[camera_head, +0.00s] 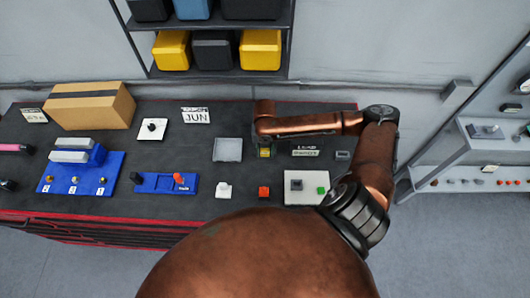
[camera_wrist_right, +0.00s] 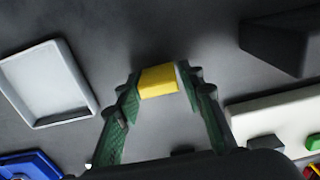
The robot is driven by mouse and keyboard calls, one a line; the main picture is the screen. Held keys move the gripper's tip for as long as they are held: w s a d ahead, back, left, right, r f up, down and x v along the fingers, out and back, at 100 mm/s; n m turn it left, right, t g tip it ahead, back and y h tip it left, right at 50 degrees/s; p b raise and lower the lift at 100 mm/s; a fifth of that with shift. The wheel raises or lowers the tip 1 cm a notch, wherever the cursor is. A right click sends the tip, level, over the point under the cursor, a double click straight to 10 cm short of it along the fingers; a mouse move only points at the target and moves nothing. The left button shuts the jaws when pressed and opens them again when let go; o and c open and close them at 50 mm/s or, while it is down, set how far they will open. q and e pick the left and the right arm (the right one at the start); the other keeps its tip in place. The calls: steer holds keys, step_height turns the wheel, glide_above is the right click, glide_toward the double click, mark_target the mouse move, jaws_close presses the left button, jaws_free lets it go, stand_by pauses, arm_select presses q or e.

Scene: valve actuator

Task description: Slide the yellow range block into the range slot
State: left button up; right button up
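The yellow range block (camera_wrist_right: 158,80) sits between the green-padded fingertips of my right gripper (camera_wrist_right: 160,88) in the right wrist view. The fingers lie close on both sides of the block and appear shut on it. In the head view, the yellow block (camera_head: 265,152) shows just below my right gripper (camera_head: 264,142), which points down at the dark table right of a grey tray. I cannot tell whether the block touches the table. No slot can be identified as the range slot. My left gripper is not in view.
The grey tray (camera_head: 228,138) is left of the gripper; it also shows in the right wrist view (camera_wrist_right: 88,72). A blue fixture (camera_head: 80,188) and a blue switch plate (camera_head: 153,184) stand left. A white plate (camera_head: 306,200) and a dark block (camera_head: 343,155) are right.

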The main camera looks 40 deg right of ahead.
steer(key=c, duration=0.8)
steer(key=shift+r, duration=0.15)
steer(key=shift+c, duration=0.2)
